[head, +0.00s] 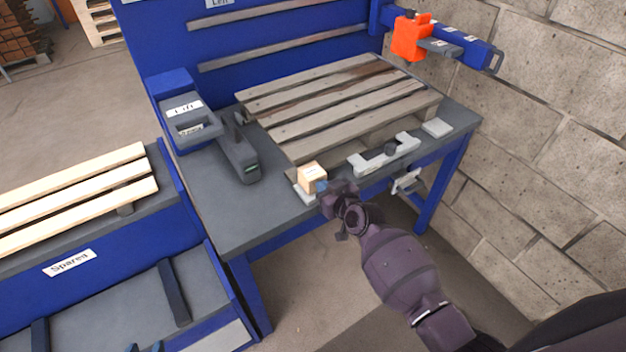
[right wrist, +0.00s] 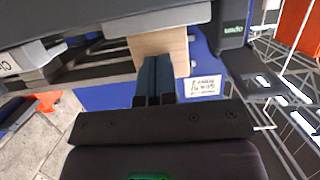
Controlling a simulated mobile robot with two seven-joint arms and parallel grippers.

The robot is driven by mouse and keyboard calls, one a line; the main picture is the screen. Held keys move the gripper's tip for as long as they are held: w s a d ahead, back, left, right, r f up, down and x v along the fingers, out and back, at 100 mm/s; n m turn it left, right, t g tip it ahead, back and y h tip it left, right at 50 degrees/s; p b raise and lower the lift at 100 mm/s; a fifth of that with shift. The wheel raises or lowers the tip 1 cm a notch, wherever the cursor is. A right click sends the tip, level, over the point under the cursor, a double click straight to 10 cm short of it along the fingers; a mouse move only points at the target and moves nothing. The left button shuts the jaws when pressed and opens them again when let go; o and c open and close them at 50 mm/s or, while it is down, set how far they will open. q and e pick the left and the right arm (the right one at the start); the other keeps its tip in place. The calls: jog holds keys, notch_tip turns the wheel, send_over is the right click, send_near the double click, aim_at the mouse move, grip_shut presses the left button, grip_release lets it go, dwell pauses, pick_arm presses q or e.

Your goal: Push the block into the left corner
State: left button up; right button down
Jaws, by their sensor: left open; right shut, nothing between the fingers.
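The light wooden block (head: 311,178) stands at the pallet's near left corner, by a pale grey corner piece (head: 305,196). It also shows in the right wrist view (right wrist: 172,43). My right gripper (head: 323,187) is shut and empty, with its fingertips at the block's near right side. In the right wrist view, the shut fingers (right wrist: 156,72) overlap the block's face; contact looks likely but is hard to confirm.
The slatted pallet (head: 330,100) lies on the grey bench (head: 215,215). A notched grey piece (head: 384,155) stands along its front. A dark grey clamp-like device (head: 238,158) and a labelled box (head: 187,120) stand left. An orange part (head: 411,38) hangs on the blue rail.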

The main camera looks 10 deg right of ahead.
aim_at(312, 175)
jog(key=shift+w+a, duration=0.25)
jog(key=shift+w, duration=0.3)
jog(key=shift+w+a+b, duration=0.2)
jog(key=shift+w+b, duration=0.05)
jog(key=shift+w, duration=0.25)
jog(key=shift+w+a+b, duration=0.15)
jog(key=shift+w+b, duration=0.05)
jog(key=shift+w, duration=0.25)
jog(key=shift+w+a, duration=0.2)
jog(key=shift+w, duration=0.35)
jog(key=shift+w+a+b, duration=0.1)
jog(key=shift+w+b, duration=0.25)
jog(key=shift+w, duration=0.05)
jog(key=shift+w+a, duration=0.1)
jog(key=shift+w, duration=0.15)
dwell(0.3)
